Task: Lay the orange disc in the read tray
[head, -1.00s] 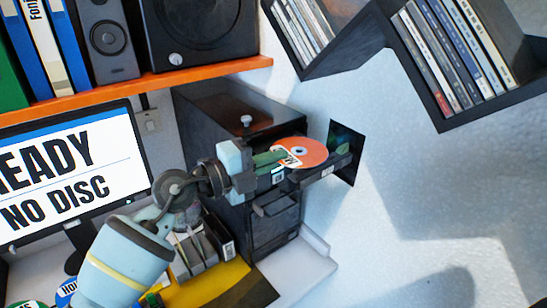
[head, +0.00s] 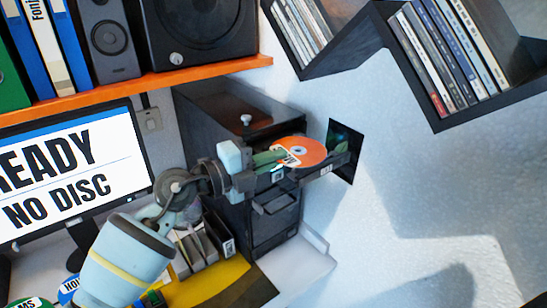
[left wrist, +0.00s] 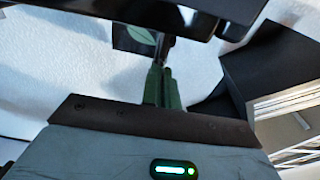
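The orange disc (head: 309,150), with a pale centre, is at the outer end of the dark tray (head: 327,170) that juts from the black tower. I cannot tell whether it touches the tray. My left gripper (head: 288,156) reaches it from the left, its green fingers at the disc's left edge beside a white patch. In the left wrist view the fingers (left wrist: 162,88) are close together, with a short dark piece at their tips and a dark slab beyond. The disc's face is hidden there. My right gripper is not in view.
A monitor (head: 65,170) reading "READY NO DISC" stands left. An orange shelf (head: 150,82) with speakers and binders is above. A zigzag wall shelf (head: 430,100) holds cases. The wall at lower right is clear.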

